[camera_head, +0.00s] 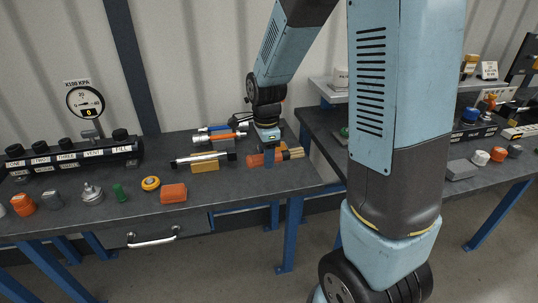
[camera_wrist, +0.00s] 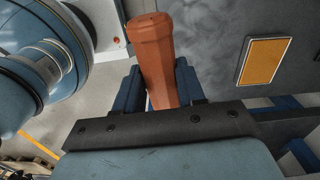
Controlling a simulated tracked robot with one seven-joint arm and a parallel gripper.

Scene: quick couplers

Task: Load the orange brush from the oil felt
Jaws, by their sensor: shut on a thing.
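My gripper (camera_wrist: 160,88) is shut on the orange brush, whose faceted orange handle (camera_wrist: 153,50) stands between the two dark blue fingers in the wrist view. The brush's bristle end is not visible there. In the head view the orange handle (camera_head: 255,160) shows just left of my gripper (camera_head: 271,158), low over the right end of the left bench. A flat amber pad with a pale border (camera_wrist: 265,60), which looks like the oil felt, lies on the grey top in the wrist view, apart from the brush.
Left of my gripper, a dark-ended rod (camera_head: 203,158) rests on a yellow block, with blue and orange couplers behind it. An orange block (camera_head: 173,193), a yellow ring (camera_head: 150,183) and a green piece (camera_head: 120,193) stand near the bench front. A labelled manifold (camera_head: 70,155) stands at left.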

